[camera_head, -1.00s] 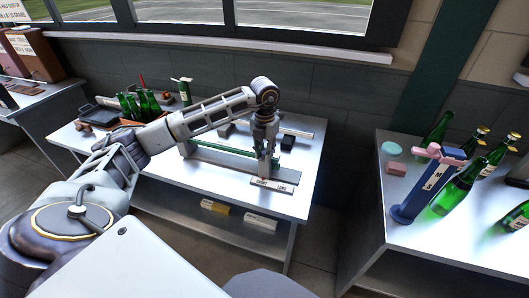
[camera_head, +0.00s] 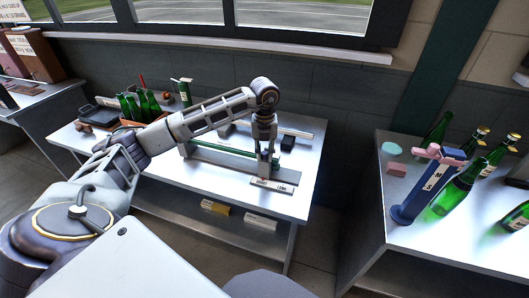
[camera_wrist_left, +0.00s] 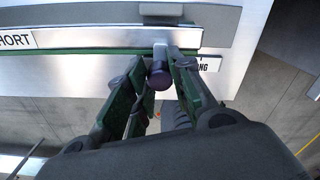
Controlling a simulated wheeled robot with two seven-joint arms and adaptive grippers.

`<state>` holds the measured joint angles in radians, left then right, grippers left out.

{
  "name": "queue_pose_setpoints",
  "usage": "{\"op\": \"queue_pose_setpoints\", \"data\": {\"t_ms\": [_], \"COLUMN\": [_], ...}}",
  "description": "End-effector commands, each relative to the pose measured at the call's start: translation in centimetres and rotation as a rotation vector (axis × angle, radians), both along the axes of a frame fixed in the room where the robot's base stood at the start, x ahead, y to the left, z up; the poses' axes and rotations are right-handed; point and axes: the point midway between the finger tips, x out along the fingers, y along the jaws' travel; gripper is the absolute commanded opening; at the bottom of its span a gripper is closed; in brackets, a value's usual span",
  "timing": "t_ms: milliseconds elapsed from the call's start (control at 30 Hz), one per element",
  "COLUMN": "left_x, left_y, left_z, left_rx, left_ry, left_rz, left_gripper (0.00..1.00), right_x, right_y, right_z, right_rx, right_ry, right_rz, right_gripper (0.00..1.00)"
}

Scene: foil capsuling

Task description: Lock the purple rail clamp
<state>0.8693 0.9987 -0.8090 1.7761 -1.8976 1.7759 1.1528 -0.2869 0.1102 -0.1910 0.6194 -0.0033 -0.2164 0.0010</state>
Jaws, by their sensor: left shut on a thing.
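The purple rail clamp shows in the left wrist view as a dark purple round knob (camera_wrist_left: 158,76) on the near end of a short light metal bar. The bar crosses the green-edged rail (camera_wrist_left: 100,50), close to the LONG label (camera_wrist_left: 208,64). My left gripper (camera_wrist_left: 157,62) is shut on the knob, with a green-padded finger on each side of it. In the head view my left gripper (camera_head: 268,170) points down at the front of the rail, just behind the SHORT/LONG plate (camera_head: 273,186); the clamp is too small to make out there. My right gripper is not in view.
The rail stands on a grey workbench (camera_head: 225,188) with a lower shelf. Green bottles (camera_head: 140,105) stand at the bench's left, and a dark block (camera_head: 288,142) sits behind the gripper. A second table (camera_head: 470,240) at right holds several bottles and a blue stand (camera_head: 418,192).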

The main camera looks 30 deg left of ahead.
Motion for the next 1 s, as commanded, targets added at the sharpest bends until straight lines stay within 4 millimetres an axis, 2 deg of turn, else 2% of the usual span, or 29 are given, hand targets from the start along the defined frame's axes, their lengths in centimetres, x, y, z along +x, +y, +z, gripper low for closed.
{"op": "queue_pose_setpoints", "data": {"t_ms": [267, 300, 467, 667, 767, 1000], "left_x": [0.1, 0.1, 0.1, 0.0, 0.0, 0.1], "left_y": [0.0, 0.0, 0.0, 0.0, 0.0, 0.0], "left_z": [0.2, 0.2, 0.1, 0.1, 0.1, 1.0], "left_rx": [0.0, 0.0, 0.0, 0.0, 0.0, 0.0], "left_ry": [-0.005, -0.005, -0.004, -0.001, -0.001, -0.004], "left_rz": [0.001, 0.001, 0.0, 0.0, 0.0, -0.001], "left_gripper": [0.0, 0.26, 0.45, 0.45, 0.45, 0.45], "right_x": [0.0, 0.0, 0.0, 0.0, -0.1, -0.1], "right_y": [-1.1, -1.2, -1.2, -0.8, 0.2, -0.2], "right_z": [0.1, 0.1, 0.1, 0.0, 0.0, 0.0], "right_rx": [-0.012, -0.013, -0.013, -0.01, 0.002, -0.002], "right_ry": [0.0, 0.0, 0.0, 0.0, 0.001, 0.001], "right_rz": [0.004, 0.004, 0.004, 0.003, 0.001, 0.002], "right_gripper": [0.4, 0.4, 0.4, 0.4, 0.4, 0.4]}}
